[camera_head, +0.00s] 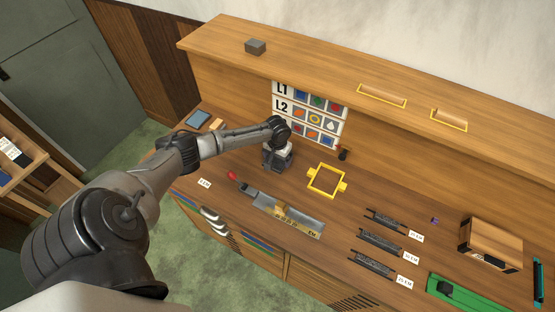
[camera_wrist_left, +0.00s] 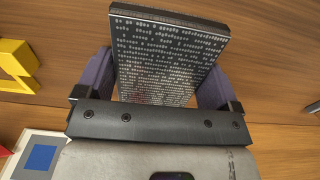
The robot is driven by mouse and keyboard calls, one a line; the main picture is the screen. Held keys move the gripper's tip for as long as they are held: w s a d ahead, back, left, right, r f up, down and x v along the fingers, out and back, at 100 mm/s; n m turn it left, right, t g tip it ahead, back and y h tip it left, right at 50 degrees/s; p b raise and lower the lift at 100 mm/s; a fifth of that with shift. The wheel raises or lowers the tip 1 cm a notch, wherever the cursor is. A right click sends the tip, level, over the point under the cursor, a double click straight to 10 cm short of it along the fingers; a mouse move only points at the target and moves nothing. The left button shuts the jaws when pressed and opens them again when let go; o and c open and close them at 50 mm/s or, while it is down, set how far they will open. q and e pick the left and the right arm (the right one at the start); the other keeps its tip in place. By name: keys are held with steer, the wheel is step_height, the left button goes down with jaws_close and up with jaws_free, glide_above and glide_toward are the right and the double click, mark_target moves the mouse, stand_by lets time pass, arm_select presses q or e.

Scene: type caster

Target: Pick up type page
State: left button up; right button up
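The type page (camera_wrist_left: 165,55) is a dark slab with rows of small pale characters on its face. In the left wrist view it stands between the two fingers of my left gripper (camera_wrist_left: 158,88), which appear to press on its left and right edges. In the head view my left gripper (camera_head: 278,160) points down at the back of the desk, below the picture chart; the page there is mostly hidden by the gripper. I cannot tell if the page touches the desk. My right gripper is not in view.
The chart (camera_head: 312,112) marked L1 and L2 is on the desk's back panel. A yellow frame (camera_head: 326,181) lies to the right of the gripper. A long metal tray (camera_head: 283,211) lies in front. Several dark racks (camera_head: 380,240) and a wooden box (camera_head: 490,242) are further right. A grey block (camera_head: 255,46) sits on the upper shelf.

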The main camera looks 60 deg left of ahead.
arm_select(q)
steer(key=c, duration=1.2)
steer(key=shift+r, duration=0.1)
